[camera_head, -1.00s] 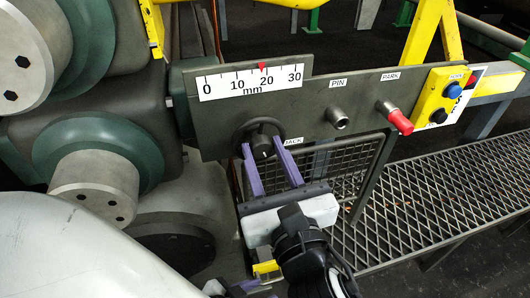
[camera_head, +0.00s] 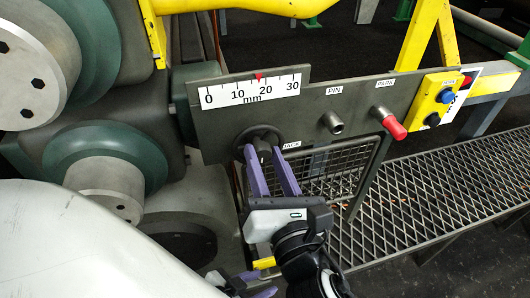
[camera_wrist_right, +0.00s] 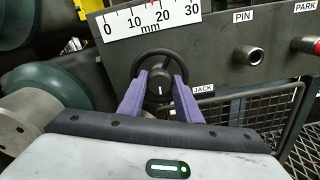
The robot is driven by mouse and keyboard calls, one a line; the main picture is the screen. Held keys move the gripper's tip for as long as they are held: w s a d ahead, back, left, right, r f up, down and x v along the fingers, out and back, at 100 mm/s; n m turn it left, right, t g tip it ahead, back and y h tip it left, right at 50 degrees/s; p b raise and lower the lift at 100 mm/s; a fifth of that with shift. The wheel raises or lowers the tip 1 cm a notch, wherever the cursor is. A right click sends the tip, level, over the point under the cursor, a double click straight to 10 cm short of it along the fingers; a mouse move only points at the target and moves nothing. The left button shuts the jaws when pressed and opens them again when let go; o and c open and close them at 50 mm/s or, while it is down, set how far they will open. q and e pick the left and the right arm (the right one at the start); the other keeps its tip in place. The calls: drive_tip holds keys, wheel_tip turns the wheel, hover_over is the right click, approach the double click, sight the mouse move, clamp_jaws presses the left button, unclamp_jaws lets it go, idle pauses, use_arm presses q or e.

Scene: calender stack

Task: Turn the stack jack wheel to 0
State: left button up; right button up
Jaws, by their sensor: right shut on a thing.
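The dark jack wheel (camera_head: 258,132) is on the panel beside the JACK label. It also shows in the right wrist view (camera_wrist_right: 160,54), with a white mark on its hub (camera_wrist_right: 158,88). My right gripper (camera_head: 261,150) has its purple fingers shut on the hub; they also show in the wrist view (camera_wrist_right: 158,90). The white mm scale (camera_head: 250,89) reads 0 to 30. Its red pointer (camera_head: 259,76) stands a little left of 20. My left gripper (camera_head: 248,283) is low in the head view, partly cut off, and its opening is unclear.
A PIN knob (camera_head: 333,123) and a red PARK handle (camera_head: 390,123) stick out right of the wheel. A yellow button box (camera_head: 437,97) is farther right. Large rollers (camera_head: 98,185) stand close on the left. A mesh guard (camera_head: 330,175) and grating walkway (camera_head: 440,190) lie below.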

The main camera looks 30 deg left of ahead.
drive_tip(key=shift+m, duration=1.1)
drive_tip(key=o, duration=1)
drive_tip(key=shift+o, duration=0.2)
